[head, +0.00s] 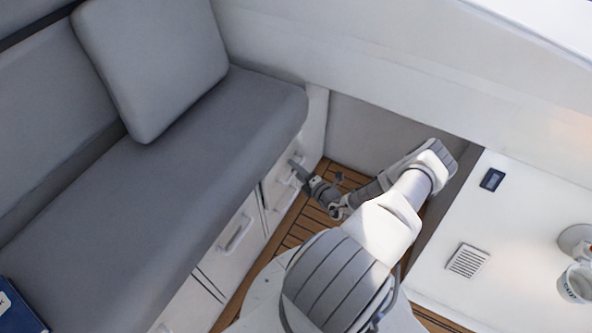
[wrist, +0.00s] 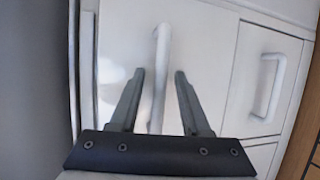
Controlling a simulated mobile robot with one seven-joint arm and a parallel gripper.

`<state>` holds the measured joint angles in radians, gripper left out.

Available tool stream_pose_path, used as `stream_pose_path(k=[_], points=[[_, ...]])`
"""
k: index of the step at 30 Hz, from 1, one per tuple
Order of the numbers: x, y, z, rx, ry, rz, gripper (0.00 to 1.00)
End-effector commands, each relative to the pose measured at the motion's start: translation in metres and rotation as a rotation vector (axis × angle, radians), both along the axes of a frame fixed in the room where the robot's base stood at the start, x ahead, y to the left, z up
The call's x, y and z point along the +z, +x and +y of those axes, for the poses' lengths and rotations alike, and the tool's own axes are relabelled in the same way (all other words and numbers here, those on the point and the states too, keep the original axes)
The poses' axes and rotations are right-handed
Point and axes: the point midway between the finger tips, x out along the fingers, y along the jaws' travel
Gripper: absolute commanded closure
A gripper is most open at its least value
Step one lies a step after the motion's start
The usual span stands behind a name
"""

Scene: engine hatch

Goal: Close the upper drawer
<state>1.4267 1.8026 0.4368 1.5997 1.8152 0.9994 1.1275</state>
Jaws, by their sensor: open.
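The drawer front in front of my gripper is white with a pale bar handle (wrist: 162,42); its panel (wrist: 205,50) fills the middle of the wrist view. In the head view this drawer front (head: 272,190) is under the far end of the grey bench seat. My gripper (wrist: 160,72) is open, its two dark fingers on either side of the handle, apart from it as far as I can see. In the head view my gripper (head: 297,167) is at the drawer front and partly covers its handle. How far the drawer stands out is hard to tell.
Another white front with a bar handle (head: 237,235) is nearer; a neighbouring front with a handle (wrist: 270,88) shows at the right of the wrist view. The grey seat (head: 150,210) overhangs the fronts. A wooden floor strip (head: 300,228) runs alongside; a white counter (head: 520,230) is at right.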

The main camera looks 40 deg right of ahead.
Motion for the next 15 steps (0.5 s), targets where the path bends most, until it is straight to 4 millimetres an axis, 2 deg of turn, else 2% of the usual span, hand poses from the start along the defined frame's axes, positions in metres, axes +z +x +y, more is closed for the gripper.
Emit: stream_pose_path(k=[2, 9, 15], points=[[0.0, -0.0002, 0.0, 0.0, 0.0, 0.0, 0.56], [0.0, -0.0004, 0.0001, 0.0, 0.0, 0.0, 1.0], [0.0001, -0.0005, 0.0001, 0.0, 0.0, 0.0, 1.0]])
